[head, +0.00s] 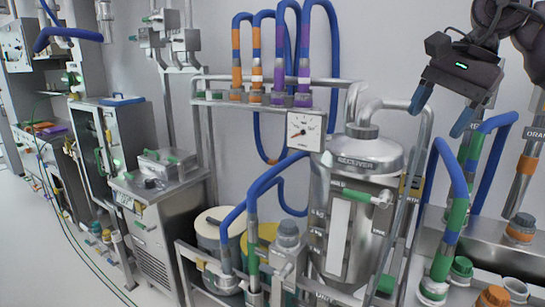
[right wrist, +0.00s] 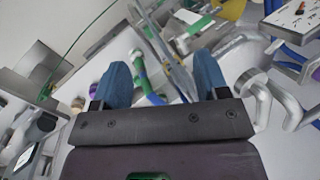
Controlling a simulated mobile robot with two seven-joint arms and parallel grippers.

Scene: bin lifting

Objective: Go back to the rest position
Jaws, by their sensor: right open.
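My right gripper (head: 441,108) is high at the upper right of the head view, a dark body with two blue fingers pointing down. The fingers are apart and nothing is between them. In the right wrist view my right gripper (right wrist: 160,82) also shows, its two blue fingers spread with pipes and equipment beyond, out of its hold. My left gripper is not in the head view.
A steel receiver vessel (head: 345,215) stands at centre right with a pressure gauge (head: 305,131) beside it. Blue hoses (head: 460,185) and a green-collared pipe rise below my right gripper. A steel cabinet (head: 160,235) stands left. Bare floor (head: 40,255) lies at far left.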

